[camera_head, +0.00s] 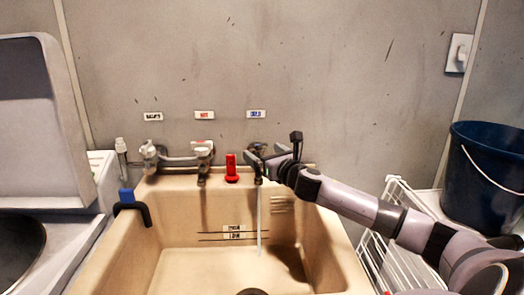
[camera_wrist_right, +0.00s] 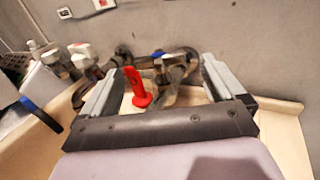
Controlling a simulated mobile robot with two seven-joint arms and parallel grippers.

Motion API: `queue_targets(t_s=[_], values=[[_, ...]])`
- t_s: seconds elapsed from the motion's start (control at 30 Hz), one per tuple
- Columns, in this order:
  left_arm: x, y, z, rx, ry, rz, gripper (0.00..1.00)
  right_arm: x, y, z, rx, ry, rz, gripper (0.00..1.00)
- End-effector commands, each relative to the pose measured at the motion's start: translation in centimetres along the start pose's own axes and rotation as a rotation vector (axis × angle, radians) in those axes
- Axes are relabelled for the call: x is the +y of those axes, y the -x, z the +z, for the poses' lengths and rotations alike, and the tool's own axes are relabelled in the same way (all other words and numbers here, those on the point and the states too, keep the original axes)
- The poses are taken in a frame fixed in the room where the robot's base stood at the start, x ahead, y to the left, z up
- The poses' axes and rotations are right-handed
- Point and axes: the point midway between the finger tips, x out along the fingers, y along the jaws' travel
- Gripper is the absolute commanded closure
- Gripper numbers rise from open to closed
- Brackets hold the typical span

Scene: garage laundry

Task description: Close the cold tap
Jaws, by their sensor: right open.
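The cold tap (camera_head: 257,177) stands at the back of the sink below the blue-lettered label (camera_head: 256,114). A thin stream of water (camera_head: 259,225) falls from its spout. My right gripper (camera_head: 262,158) is at this tap and hides most of its upper part. In the right wrist view, my right gripper (camera_wrist_right: 160,88) is open, with the tap (camera_wrist_right: 174,72) showing between and beyond its fingers. A bit of blue shows on top of the tap. I cannot tell whether the fingers touch it. My left gripper is not in view.
A red upright object (camera_head: 232,168) stands on the sink's back ledge, close left of the gripper. The red-labelled tap (camera_head: 203,149) and another tap (camera_head: 149,152) are further left. The beige sink (camera_head: 175,272) lies below; a blue bucket (camera_head: 485,175) stands right, beside a white wire rack (camera_head: 385,250).

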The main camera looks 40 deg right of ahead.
Motion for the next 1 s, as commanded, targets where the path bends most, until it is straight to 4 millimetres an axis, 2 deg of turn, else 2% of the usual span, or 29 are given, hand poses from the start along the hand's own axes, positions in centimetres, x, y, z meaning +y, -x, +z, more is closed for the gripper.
queue_targets(t_s=[0.2, 0.57, 0.6, 0.77, 1.0], values=[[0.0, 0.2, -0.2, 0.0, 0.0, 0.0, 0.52, 0.0, -1.4, 0.1, 0.0, -0.002, 0.0, 0.04], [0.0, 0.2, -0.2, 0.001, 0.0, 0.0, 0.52, 0.1, -1.7, 0.0, 0.0, 0.0, 0.001, 0.04], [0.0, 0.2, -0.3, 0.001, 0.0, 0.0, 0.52, 0.1, -1.7, 0.0, 0.0, 0.0, 0.001, 0.07], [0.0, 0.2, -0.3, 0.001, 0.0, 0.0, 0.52, 0.1, -1.7, 0.0, 0.0, 0.0, 0.001, 0.6], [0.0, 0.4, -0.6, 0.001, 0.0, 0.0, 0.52, 0.2, -1.7, 0.1, 0.002, -0.001, -0.025, 0.6]])
